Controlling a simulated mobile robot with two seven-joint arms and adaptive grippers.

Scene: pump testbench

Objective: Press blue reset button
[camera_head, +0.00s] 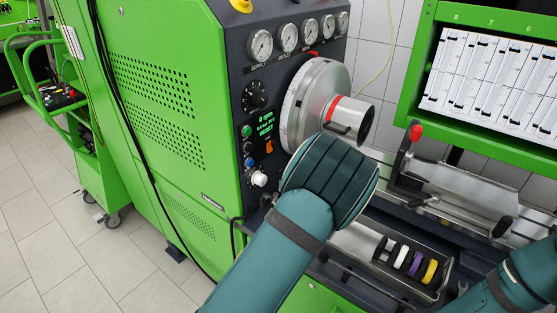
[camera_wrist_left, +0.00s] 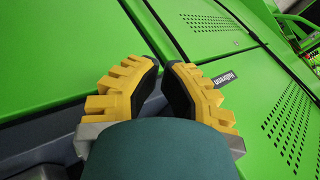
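The small blue button (camera_head: 249,162) sits on the dark control panel of the green test bench, in a column below a green button (camera_head: 246,131) and a dark button (camera_head: 248,147). A white knob (camera_head: 258,179) is just below it. My left arm rises from the bottom centre of the head view, its wrist right of and below the buttons. Its gripper is hidden there. In the left wrist view the left gripper (camera_wrist_left: 164,64) has yellow fingers with black pads, tips almost together, nothing held. Green panels lie beyond it. My right gripper is outside the views.
A round metal chuck (camera_head: 315,105) sticks out right of the buttons, close to my left wrist. Gauges (camera_head: 287,38) line the panel top. A tray (camera_head: 379,262) with coloured rings lies right of my left arm. A red-knobbed lever (camera_head: 416,132) stands farther right.

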